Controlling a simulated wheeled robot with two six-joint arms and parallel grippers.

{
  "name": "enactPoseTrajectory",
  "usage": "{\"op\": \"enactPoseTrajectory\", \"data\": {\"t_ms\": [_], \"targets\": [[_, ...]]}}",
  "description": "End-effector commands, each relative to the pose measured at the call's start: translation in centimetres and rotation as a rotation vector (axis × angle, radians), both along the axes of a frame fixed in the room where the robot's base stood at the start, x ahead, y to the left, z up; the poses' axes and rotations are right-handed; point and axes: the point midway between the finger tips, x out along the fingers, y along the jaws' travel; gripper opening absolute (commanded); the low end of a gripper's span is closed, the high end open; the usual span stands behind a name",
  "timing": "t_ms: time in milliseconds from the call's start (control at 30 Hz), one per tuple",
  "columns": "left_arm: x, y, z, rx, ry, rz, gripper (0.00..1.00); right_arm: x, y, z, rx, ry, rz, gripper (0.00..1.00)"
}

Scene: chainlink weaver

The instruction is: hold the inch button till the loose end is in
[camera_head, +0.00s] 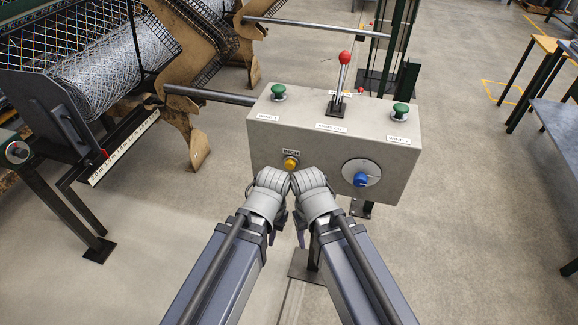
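The yellow inch button (291,163) is on the front face of a grey control box (338,147), under a small INCH label (291,153). My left gripper (274,180) and my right gripper (308,181) are side by side just below the button. I cannot tell whether either one touches it. Their fingers face away from the camera, so I cannot see whether they are open or shut. Wire mesh (110,67) lies rolled in the machine at the upper left. I cannot make out a loose wire end.
The box also carries a blue knob (361,179), two green buttons (279,92) and a red-topped lever (344,57). Tables (560,125) stand at the right. The floor between is clear.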

Motion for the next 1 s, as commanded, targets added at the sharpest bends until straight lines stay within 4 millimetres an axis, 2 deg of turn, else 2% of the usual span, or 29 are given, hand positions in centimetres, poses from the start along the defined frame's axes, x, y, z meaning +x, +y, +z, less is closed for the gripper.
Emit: {"op": "enactPoseTrajectory", "data": {"t_ms": [100, 1000], "targets": [[0.0, 0.0, 0.0, 0.0, 0.0, 0.0, 0.0, 0.0, 0.0, 0.0, 0.0, 0.0, 0.0, 0.62], [0.0, 0.0, 0.0, 0.0, 0.0, 0.0, 0.0, 0.0, 0.0, 0.0, 0.0, 0.0, 0.0, 0.62]]}}
